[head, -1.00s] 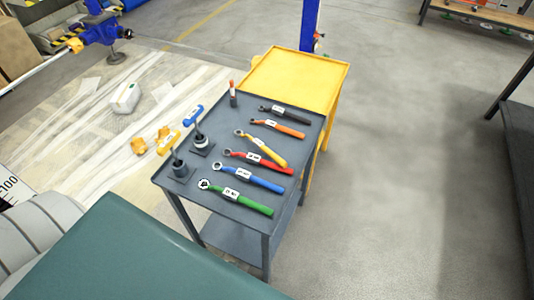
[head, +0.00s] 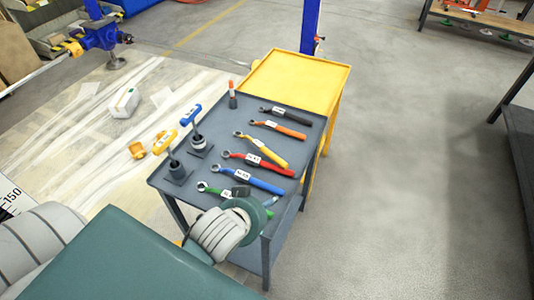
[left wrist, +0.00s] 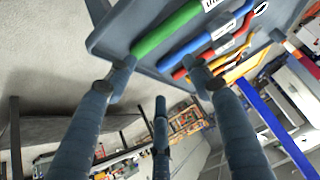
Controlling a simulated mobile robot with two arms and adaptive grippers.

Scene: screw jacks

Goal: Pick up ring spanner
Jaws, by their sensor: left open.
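Several ring spanners lie side by side on the grey trolley top (head: 222,120). The black spanner (head: 290,114) is farthest; nearer come the orange (head: 290,131), yellow (head: 272,156), red (head: 270,164) and blue (head: 264,182) ones. The green spanner (head: 212,190) is nearest, its handle mostly hidden behind my left gripper (head: 256,196). My left gripper is open at the trolley's near edge. In the left wrist view its spread fingers (left wrist: 157,78) show below the green handle (left wrist: 165,30), with the blue spanner (left wrist: 200,40) beyond. Contact cannot be told. My right gripper is not in view.
A blue-handled tool (head: 191,115) and a yellow-handled tool (head: 165,142) stand upright at the trolley's left side. An orange-topped piece (head: 232,95) stands at the back. A yellow table (head: 295,77) adjoins behind. The floor to the right (head: 410,180) is clear.

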